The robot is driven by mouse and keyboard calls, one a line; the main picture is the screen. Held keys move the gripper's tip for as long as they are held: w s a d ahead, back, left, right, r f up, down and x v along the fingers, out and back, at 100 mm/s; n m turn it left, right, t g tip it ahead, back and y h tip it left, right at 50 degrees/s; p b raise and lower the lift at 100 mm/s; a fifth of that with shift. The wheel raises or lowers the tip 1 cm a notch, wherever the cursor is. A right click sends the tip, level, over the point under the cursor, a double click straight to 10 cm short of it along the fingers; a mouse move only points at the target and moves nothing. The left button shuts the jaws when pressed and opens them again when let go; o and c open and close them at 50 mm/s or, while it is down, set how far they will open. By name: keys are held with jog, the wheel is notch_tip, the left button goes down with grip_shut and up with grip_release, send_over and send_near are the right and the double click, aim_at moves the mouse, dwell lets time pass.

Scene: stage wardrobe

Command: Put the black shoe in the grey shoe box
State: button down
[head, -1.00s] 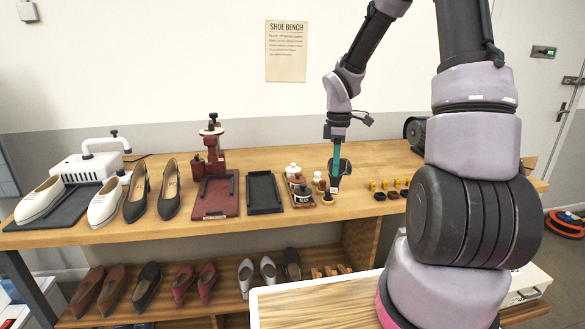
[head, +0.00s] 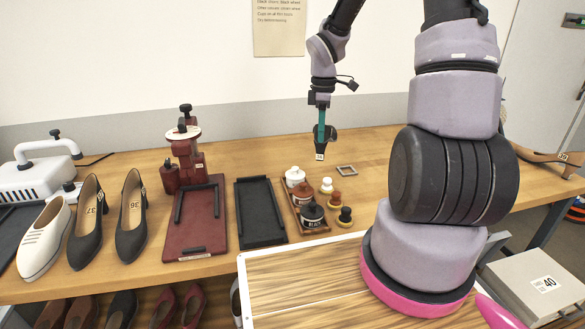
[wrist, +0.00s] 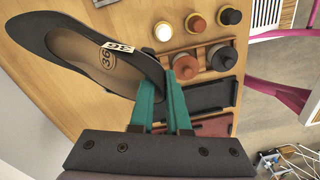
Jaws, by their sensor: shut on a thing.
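A black shoe (wrist: 75,45) hangs in my gripper (wrist: 160,95) in the wrist view. It has a tan insole marked 36 and a white 36 tag.
Two more black shoes, marked 37 (head: 88,222) and 36 (head: 131,215), stand on the bench (head: 235,160) beside a white shoe (head: 45,238). A dark red press (head: 190,150), a black tray (head: 259,212) and polish jars (head: 312,214) stand mid-bench. A brown heeled shoe (head: 540,152) is far right.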

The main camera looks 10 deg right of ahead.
jog(key=d, duration=0.6)
notch_tip(320, 180, down, 10)
jog(key=shift+n, duration=0.4)
jog(key=shift+a, duration=0.1)
jog(key=c, duration=1.3)
grip_release()
jog(key=shift+f, duration=0.2)
jog(key=o, duration=0.4)
jog(key=shift+r, duration=0.15)
